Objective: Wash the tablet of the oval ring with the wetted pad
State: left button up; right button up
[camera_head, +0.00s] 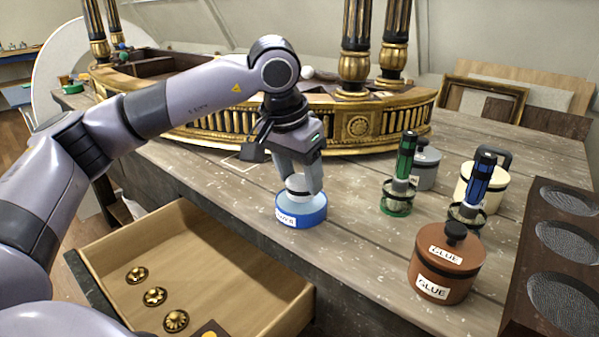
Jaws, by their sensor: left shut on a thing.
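My left gripper (303,186) points down over a round blue pot (312,214) with a partly readable white label. The gripper is shut on a small white piece, seemingly the pad (297,184), at the pot's mouth. The fingers hide much of it, and I cannot tell whether it touches the inside. The gilt oval ring (310,122) of the console lies behind on the bench. Its front shows a square tablet with a round rosette (358,126), right of and behind the gripper. My right gripper is not in view.
A brown glue pot (447,270), green-handled (404,160) and blue-handled (481,178) tools, a grey pot (425,166) and a cream pot (466,190) stand right. A dark tray (528,262) is far right. An open drawer (215,255) with gilt rosettes juts out in front.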

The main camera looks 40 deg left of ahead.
pick_arm(q)
jog(key=shift+f+b, duration=0.3)
jog(key=shift+f, duration=0.3)
dwell(1.2)
jog(key=shift+r, duration=0.1)
jog(key=shift+r+p, duration=2.85)
jog(key=shift+r, duration=0.6)
jog(key=shift+s, duration=0.1)
